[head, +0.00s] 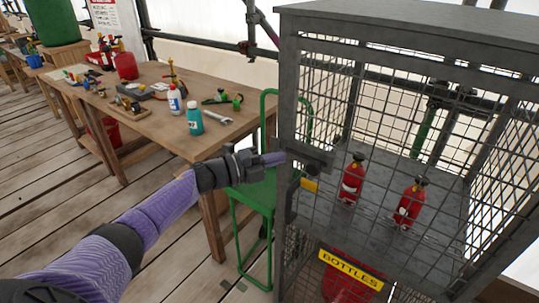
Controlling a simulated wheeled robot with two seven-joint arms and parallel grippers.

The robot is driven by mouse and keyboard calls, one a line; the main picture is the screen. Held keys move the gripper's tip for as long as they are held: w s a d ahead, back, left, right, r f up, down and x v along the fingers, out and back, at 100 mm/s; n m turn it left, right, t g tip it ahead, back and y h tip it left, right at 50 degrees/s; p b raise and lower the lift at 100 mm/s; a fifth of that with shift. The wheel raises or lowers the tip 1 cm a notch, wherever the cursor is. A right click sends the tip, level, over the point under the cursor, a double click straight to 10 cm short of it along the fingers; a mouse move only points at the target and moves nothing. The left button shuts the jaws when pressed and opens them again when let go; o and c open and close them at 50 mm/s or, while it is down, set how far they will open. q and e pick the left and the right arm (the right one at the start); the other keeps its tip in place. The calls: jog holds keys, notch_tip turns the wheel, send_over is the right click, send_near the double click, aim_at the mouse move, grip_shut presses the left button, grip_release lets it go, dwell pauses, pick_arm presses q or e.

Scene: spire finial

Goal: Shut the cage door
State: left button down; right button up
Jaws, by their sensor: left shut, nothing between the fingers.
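The grey metal cage (287,90) with wire mesh sides fills the right of the head view. Two red bottles (352,182) (409,205) stand upright on its inner floor. A dark latch plate (310,157) with a yellow tag (309,185) sits at the cage's left front post. I cannot tell for certain which mesh panel is the door or how far it stands open. My left gripper (273,159) is shut and empty, its tip just left of the latch plate. Whether they touch is unclear. My right gripper is out of view.
A wooden workbench (150,125) with tools and bottles stands at the left. A green metal frame (255,190) stands between bench and cage, beneath my left gripper. A yellow BOTTLES sign (350,269) hangs on the cage's lower part. Plank floor (60,205) lies open at the left.

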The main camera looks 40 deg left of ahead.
pick_arm(q)
jog(key=w+a+v, duration=0.1)
jog(key=v, duration=1)
jog(key=s+d+f+n+g+y, duration=0.1)
jog(key=s+f+n+y, duration=0.3)
jog(key=f, duration=0.5)
jog(key=s+f+n+g+y, duration=0.1)
jog(key=s+f+n+y, duration=0.2)
jog(key=f+n, duration=0.45)
jog(key=s+d+f+n+g+y, duration=0.1)
jog(key=s+f+n+y, duration=0.2)
jog(key=f, duration=0.8)
jog(key=s+d+f+n+g, duration=0.2)
jog(key=s+d+f+g, duration=0.2)
jog(key=s, duration=0.5)
jog(key=s+d+f+n+g, duration=0.3)
jog(key=s+d+f, duration=0.3)
jog(key=s, duration=0.4)
jog(key=s+d+f+n+g, duration=0.2)
jog(key=s+d+f+g, duration=0.2)
jog(key=s, duration=0.6)
jog(key=shift+s+d+f+g, duration=0.3)
jog(key=shift+d+f, duration=0.35)
jog(key=shift+d, duration=0.55)
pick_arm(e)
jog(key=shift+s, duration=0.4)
pick_arm(q)
jog(key=shift+w+n, duration=0.15)
jog(key=shift+n, duration=0.1)
